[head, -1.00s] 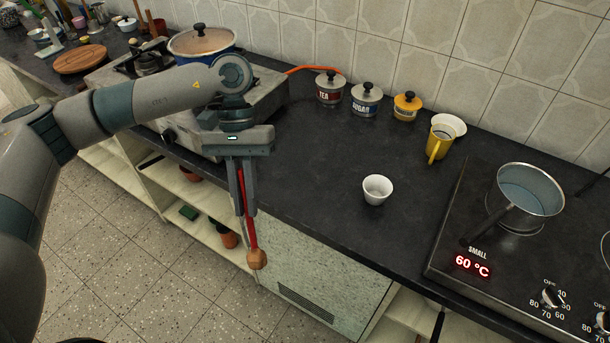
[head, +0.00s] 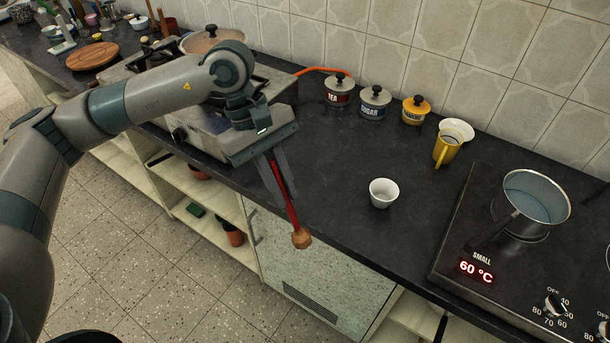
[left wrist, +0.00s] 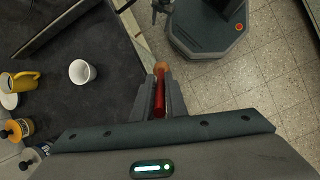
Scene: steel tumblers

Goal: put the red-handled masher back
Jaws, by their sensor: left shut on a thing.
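The masher (head: 290,211) has a red handle and a brown wooden end (head: 301,239). My left gripper (head: 284,193) is shut on its red handle. In the head view the masher hangs at a slant, wooden end low, in front of the counter's front edge. In the left wrist view the red handle (left wrist: 160,98) sits between the two fingers, with the wooden end (left wrist: 161,67) beyond them. The upper part of the masher is hidden by the gripper. My right gripper is not in view.
A white cup (head: 383,193) stands on the dark counter (head: 330,160). Behind it are lidded canisters (head: 374,103) and a yellow mug (head: 446,150). A pot (head: 534,197) sits on the hotplate at right. A gas stove (head: 200,130) is behind my arm. Shelves (head: 210,210) are open below the counter.

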